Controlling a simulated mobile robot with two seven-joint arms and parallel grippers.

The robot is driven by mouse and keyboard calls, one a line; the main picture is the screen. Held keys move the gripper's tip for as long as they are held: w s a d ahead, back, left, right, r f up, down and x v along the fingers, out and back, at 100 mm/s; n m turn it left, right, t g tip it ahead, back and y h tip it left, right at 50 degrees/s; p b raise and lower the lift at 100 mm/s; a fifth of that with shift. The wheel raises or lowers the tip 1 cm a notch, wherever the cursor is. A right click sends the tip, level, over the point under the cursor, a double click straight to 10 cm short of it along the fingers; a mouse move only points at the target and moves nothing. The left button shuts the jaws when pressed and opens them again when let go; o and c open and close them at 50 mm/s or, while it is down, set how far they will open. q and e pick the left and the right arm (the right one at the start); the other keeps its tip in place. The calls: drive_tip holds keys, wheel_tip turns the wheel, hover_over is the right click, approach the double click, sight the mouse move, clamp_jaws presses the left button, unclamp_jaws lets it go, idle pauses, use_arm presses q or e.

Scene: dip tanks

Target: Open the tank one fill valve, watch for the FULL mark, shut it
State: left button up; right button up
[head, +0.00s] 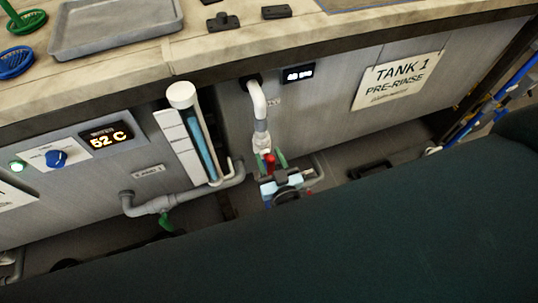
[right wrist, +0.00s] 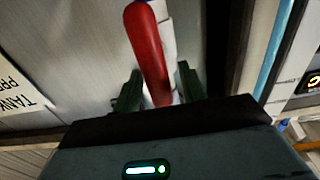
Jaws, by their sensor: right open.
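The red valve lever (head: 270,161) sits on the white fill pipe (head: 258,105) on the front of the tank 1 panel. My right gripper (head: 271,161) is open at the lever. In the right wrist view, the red lever (right wrist: 149,50) lies between the two dark green fingers (right wrist: 158,88), with a gap visible on each side. A clear level tube (head: 203,145) with blue liquid and a white cap stands left of the valve. Its FULL mark is too small to read. The TANK 1 PRE-RINSE sign (head: 398,79) is on the panel at right. My left gripper is out of view.
A grey pipe (head: 160,205) with a green handle (head: 166,221) runs low, left of the valve. A lit 52 C display (head: 106,137) and blue knob (head: 56,158) are at left. A grey tray (head: 115,28) lies on the counter.

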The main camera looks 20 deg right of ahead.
drive_tip(key=shift+w, duration=0.5)
clamp_jaws()
